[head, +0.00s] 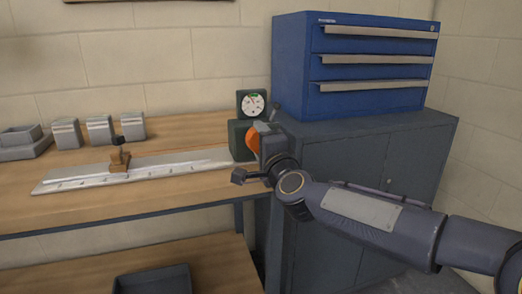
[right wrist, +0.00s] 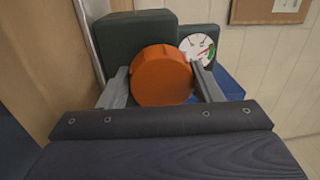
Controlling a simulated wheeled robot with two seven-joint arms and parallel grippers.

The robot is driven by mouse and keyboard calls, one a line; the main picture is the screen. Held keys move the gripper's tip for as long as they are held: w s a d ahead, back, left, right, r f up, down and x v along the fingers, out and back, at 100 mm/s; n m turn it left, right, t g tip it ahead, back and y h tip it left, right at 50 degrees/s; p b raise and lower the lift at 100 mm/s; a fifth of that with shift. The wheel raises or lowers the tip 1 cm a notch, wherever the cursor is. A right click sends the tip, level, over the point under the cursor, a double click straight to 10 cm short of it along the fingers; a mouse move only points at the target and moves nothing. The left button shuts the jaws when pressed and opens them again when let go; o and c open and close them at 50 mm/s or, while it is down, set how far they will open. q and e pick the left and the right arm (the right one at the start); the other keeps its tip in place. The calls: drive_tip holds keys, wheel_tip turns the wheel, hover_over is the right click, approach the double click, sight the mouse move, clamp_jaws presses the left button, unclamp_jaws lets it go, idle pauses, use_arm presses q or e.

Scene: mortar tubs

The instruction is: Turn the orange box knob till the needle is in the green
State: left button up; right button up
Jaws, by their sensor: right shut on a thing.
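The orange knob (right wrist: 162,78) sits on the front of a dark green box (right wrist: 136,34). In the head view the knob (head: 253,139) is partly hidden by my right gripper (head: 264,143). My right gripper (right wrist: 160,72) is shut on the knob, with one finger on each side of it. A round white dial (right wrist: 195,46) with a green band stands on the box, partly behind the right finger. The needle is too small to place surely against the green. My left gripper is not in view.
A metal rail (head: 190,163) with a wooden slider (head: 120,160) lies along the workbench (head: 75,170), left of the box. Several grey blocks and a tray (head: 25,151) stand behind it. A blue drawer unit (head: 300,60) stands on a grey cabinet (head: 345,155) at right.

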drive_tip(key=shift+m+b, duration=0.6)
drive_tip(key=shift+m, duration=1.1)
drive_tip(key=shift+h, duration=0.3)
drive_tip(key=o, duration=1)
drive_tip(key=shift+c, duration=0.2)
drive_tip(key=v, duration=0.7)
drive_tip(key=shift+s, duration=0.4)
drive_tip(key=shift+d+f, duration=0.1)
